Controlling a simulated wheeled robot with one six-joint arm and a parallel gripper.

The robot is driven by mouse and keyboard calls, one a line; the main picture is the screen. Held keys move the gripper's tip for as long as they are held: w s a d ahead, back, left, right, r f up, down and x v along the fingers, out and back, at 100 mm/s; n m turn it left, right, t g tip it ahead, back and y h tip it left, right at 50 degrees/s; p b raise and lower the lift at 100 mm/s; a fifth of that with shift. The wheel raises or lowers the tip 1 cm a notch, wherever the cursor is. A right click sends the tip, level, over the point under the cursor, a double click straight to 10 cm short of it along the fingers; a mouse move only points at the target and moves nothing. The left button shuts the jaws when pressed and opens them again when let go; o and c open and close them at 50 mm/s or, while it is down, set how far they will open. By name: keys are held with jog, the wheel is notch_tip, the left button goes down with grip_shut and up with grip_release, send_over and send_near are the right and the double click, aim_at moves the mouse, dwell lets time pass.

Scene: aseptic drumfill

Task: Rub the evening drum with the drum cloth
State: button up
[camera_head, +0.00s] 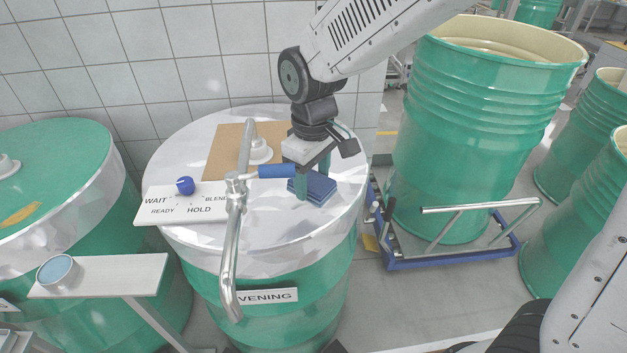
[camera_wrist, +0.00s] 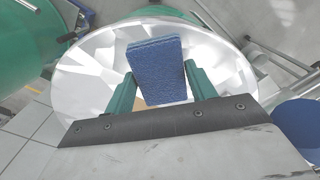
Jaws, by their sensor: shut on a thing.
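The evening drum (camera_head: 268,273) is green with a shiny silver lid and a label partly covered by a metal pipe. The drum cloth (camera_head: 318,188) is a blue folded pad at the right part of the lid. My gripper (camera_head: 312,180) is shut on the cloth from above. In the wrist view the cloth (camera_wrist: 157,68) sits between the two green fingers of my gripper (camera_wrist: 156,88), with the silver lid (camera_wrist: 85,85) behind it. The cloth appears at or just above the lid; I cannot tell whether it touches.
On the lid are a brown sheet (camera_head: 222,150), a white fitting (camera_head: 261,150) and a WAIT/BLEND/READY/HOLD panel (camera_head: 180,210) with a blue knob. A metal pipe (camera_head: 230,255) with a blue handle (camera_head: 277,171) stands close left of my gripper. An open green drum (camera_head: 450,130) stands right on a blue trolley (camera_head: 450,258).

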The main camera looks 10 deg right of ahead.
jog(key=shift+r, duration=0.15)
jog(key=shift+r, duration=1.35)
